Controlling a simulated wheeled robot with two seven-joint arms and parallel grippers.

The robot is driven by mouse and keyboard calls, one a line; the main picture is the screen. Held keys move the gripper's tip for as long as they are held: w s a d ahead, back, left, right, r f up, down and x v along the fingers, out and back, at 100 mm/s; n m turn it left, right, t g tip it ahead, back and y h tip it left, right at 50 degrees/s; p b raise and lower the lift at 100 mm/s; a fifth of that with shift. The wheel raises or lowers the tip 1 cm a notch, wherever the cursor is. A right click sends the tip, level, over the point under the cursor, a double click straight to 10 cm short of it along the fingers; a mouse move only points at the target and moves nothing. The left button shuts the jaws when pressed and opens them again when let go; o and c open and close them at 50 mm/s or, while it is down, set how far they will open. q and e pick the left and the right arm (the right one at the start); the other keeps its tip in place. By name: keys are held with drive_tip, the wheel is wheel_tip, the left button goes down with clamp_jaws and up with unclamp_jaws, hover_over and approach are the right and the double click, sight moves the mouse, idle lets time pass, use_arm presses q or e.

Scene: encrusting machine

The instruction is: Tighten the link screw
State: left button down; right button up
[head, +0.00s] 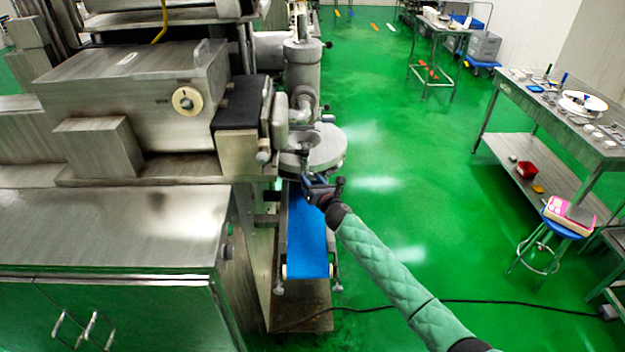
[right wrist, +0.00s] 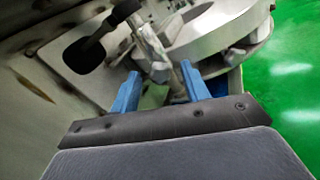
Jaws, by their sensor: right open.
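The encrusting machine (head: 150,80) stands at the left in the head view. My right gripper (head: 312,183) is just below and in front of its round metal disc (head: 325,148). In the right wrist view the two blue fingers of my right gripper (right wrist: 158,85) are apart, with nothing clearly held between them. A metal rod-like part (right wrist: 155,55) with a black handle (right wrist: 84,56) lies just beyond the fingertips. It may be the link screw, but I cannot tell for sure. Whether a finger touches it is unclear. My left gripper is not in view.
A blue conveyor belt (head: 307,240) runs below the gripper. A steel table (head: 570,115) with small parts and a blue stool (head: 570,222) stand at the right. The green floor between is mostly open, with a black cable (head: 500,301) across it.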

drive_tip(key=c, duration=1)
